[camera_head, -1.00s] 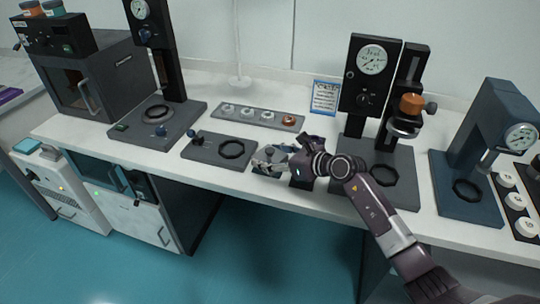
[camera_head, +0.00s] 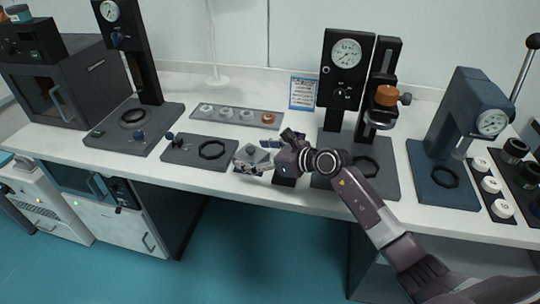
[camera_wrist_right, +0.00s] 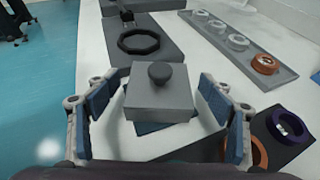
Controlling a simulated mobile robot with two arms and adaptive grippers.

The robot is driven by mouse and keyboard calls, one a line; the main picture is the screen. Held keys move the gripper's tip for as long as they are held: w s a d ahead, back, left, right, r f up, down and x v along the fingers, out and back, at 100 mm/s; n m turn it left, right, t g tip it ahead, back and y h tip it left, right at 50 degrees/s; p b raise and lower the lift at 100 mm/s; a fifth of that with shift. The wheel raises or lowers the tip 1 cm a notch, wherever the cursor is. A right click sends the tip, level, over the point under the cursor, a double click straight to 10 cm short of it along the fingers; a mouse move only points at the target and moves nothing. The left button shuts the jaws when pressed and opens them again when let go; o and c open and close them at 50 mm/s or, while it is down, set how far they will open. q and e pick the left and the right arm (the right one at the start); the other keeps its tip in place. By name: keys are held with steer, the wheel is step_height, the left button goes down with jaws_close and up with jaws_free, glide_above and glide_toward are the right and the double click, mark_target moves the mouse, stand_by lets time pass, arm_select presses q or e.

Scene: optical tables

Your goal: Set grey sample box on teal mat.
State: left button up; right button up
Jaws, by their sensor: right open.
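The grey sample box (camera_wrist_right: 158,98) is a square block with a dark round knob on top. It sits upright over the teal mat (camera_wrist_right: 168,128), and only the mat's near edge and corner show beneath it. In the head view the box (camera_head: 257,156) is near the bench's front edge. My right gripper (camera_wrist_right: 160,103) is open, its blue-padded fingers on either side of the box with gaps between. In the head view my right gripper (camera_head: 254,159) comes in from the right, low over the bench. My left gripper is not in view.
A dark plate with a black ring (camera_head: 212,150) lies left of the box. A grey tray (camera_head: 240,116) with several ring parts lies behind. A gauge press (camera_head: 345,75) stands at the right rear. A dark block with orange and purple rings (camera_wrist_right: 283,130) is close to the right finger.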

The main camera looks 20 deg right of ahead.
steer(key=b+v, duration=0.1)
steer(key=v, duration=0.9)
steer(key=shift+s+d, duration=0.15)
steer(key=shift+s, duration=0.1)
stand_by(0.8)
